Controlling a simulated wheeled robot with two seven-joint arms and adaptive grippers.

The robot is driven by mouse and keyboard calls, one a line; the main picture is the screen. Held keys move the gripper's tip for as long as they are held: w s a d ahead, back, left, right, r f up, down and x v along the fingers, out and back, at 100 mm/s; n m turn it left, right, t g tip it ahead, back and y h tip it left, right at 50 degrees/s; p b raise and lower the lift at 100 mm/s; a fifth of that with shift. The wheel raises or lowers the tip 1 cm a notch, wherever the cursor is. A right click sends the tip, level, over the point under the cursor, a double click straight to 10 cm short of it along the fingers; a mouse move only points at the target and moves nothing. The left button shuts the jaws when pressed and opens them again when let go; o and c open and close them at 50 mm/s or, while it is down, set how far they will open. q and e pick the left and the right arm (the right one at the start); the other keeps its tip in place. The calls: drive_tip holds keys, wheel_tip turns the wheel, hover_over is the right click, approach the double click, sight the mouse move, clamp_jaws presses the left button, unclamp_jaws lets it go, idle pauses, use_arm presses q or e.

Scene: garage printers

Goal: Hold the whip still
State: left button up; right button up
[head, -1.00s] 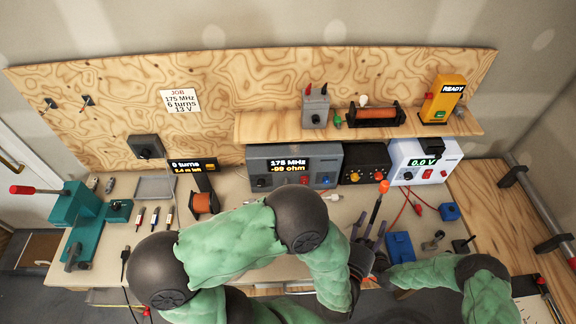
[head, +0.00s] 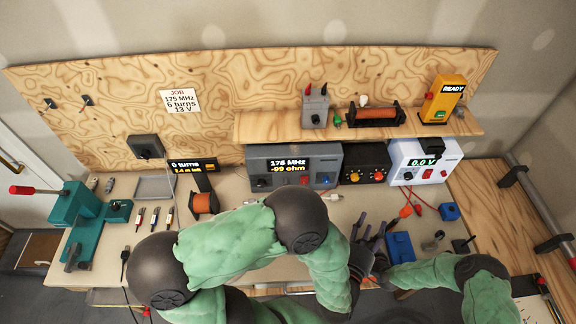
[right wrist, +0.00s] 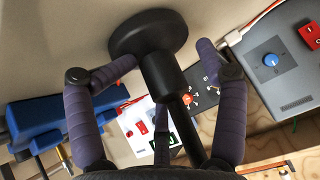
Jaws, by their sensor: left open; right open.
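A black stem with a wide round disc (right wrist: 148,35) is between the spread purple fingers of my right gripper (right wrist: 155,85) in the right wrist view; I cannot tell for sure that it is the whip. The fingers look apart from it. In the head view a small orange piece (head: 405,211) shows just right of the purple fingers of my left gripper (head: 367,227), which is open. What it joins is unclear. In the head view, my right gripper is mostly hidden where the two arms meet.
A blue block (head: 400,247) lies just right of the grippers. Behind stand a grey analyzer (head: 256,181) reading 175 MHz, a black box (head: 363,163) and a white supply (head: 403,176) at 0.0 V. Red leads (head: 417,208) trail nearby. A wire spool (head: 204,202) sits left.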

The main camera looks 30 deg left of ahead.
drive_tip(key=shift+s+d+r, duration=0.1)
drive_tip(key=shift+d+r, duration=0.15)
drive_tip(key=shift+r, duration=0.15)
drive_tip(key=v, duration=1.1)
drive_tip(key=shift+s, duration=0.2)
drive_tip(key=shift+f, duration=0.1)
